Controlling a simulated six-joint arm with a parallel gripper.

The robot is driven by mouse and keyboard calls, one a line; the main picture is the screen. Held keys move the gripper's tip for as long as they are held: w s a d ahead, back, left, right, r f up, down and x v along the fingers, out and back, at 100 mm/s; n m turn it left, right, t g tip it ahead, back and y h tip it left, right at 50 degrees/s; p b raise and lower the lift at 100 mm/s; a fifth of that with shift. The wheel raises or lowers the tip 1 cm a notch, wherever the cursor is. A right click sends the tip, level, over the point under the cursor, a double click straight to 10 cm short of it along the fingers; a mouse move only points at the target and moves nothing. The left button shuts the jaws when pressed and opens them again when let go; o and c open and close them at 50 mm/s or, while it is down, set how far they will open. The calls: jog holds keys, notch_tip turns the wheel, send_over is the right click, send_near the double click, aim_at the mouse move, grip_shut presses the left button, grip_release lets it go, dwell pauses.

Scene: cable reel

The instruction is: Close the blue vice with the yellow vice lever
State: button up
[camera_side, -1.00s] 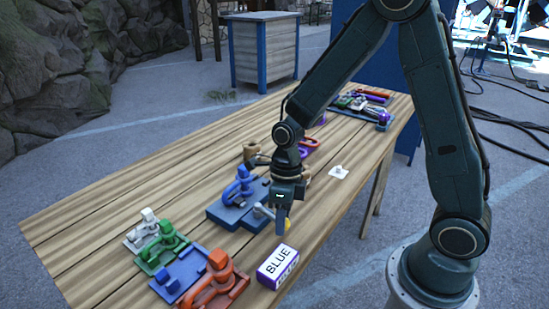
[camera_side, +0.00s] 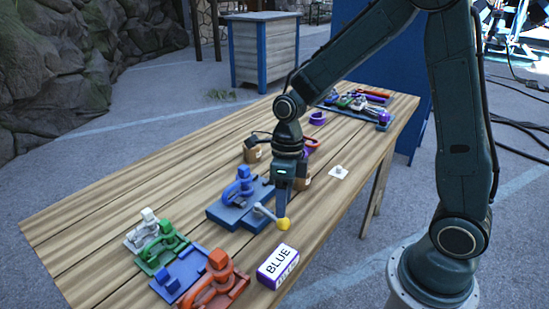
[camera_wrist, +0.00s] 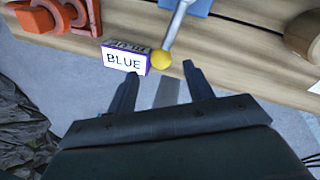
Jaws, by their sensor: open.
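The blue vice (camera_side: 240,203) sits on the wooden table, left of my gripper in the side view. Its lever, a grey rod with a yellow ball end (camera_side: 283,224), sticks out toward the table's front edge. In the wrist view the yellow ball (camera_wrist: 161,59) lies just beyond my fingertips, nearer the left finger. A bit of the vice's blue base (camera_wrist: 186,6) shows at the top edge. My gripper (camera_side: 284,212) points down beside the lever; in the wrist view (camera_wrist: 157,76) its two fingers are apart with nothing held between them.
A box marked BLUE (camera_side: 278,267) stands close to the ball, near the front edge. A red-orange vice (camera_side: 217,283), a green vice (camera_side: 163,248) and a white vice (camera_side: 146,228) stand at the left. A tool tray (camera_side: 368,110) lies at the far end.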

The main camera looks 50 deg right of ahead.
notch_tip(320, 180, up, 8)
jog(key=d, duration=0.1)
jog(key=shift+w+d+r, duration=0.2)
jog(key=shift+w+d, duration=0.05)
jog(key=shift+w, duration=0.05)
dwell(0.4)
jog(key=s+r+n+t, duration=0.2)
jog(key=s+n, duration=0.3)
jog(key=n, duration=0.5)
jog(key=s+d+r+n+t+h, duration=0.1)
jog(key=s+n, duration=0.4)
jog(key=n, duration=0.6)
jog(key=s+r+n+t+h, duration=0.1)
jog(key=s+r+n+t, duration=0.2)
jog(key=n, duration=0.7)
notch_tip(320, 180, up, 2)
jog(key=s, duration=0.2)
jog(key=shift+s+d, duration=0.3)
jog(key=shift+s, duration=0.05)
